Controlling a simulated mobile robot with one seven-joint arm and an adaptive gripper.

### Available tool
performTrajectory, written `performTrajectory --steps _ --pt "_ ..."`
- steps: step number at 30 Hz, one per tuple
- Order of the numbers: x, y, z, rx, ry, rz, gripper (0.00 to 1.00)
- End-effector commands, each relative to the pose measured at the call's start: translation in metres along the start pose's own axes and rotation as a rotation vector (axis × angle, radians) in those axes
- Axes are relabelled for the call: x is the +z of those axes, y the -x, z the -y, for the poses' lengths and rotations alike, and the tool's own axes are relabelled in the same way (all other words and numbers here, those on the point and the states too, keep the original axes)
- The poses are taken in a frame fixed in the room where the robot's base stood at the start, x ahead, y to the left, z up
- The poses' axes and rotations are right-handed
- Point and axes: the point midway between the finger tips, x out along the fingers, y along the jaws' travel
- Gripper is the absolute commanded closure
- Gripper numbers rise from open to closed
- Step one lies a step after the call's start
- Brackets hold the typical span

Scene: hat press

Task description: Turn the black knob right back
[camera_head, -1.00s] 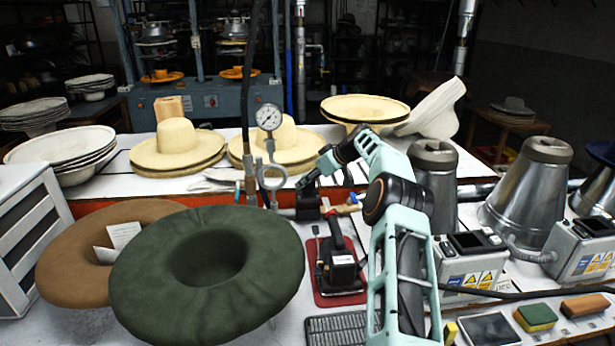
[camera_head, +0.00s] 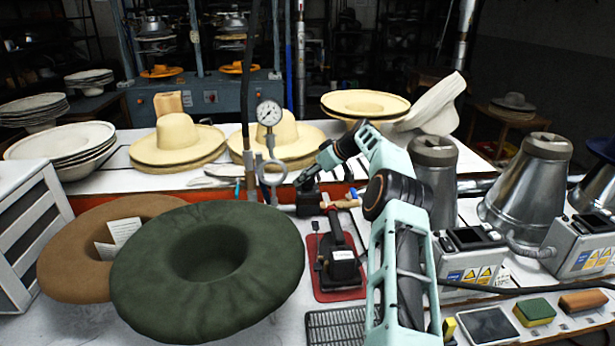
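I cannot make out a black knob for certain in the head view. My gripper (camera_head: 306,184) is a small dark shape at the end of my mint-green arm, just right of the pressure gauge (camera_head: 269,113) and the grey ring (camera_head: 272,172) below it. Its fingers are too small and dark to tell whether they are open or shut, or whether they touch anything. A black block (camera_head: 309,204) sits just below it.
A black iron (camera_head: 342,265) stands on a red mat (camera_head: 330,293) in front. A green felt hat (camera_head: 207,303) fills the front left. Straw hats (camera_head: 177,142) lie behind. Metal cones (camera_head: 527,192) and control boxes (camera_head: 462,268) crowd the right. A black cable hangs near the gauge.

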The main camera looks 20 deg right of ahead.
Motion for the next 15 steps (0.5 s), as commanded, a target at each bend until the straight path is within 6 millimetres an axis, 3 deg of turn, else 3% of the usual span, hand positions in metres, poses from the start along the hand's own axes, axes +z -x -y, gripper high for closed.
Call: performTrajectory --steps 5,15 --pt "0.000 0.020 -0.002 0.003 -0.001 -0.001 0.46" --pt "0.000 0.088 -0.001 0.003 0.000 -0.001 0.46"
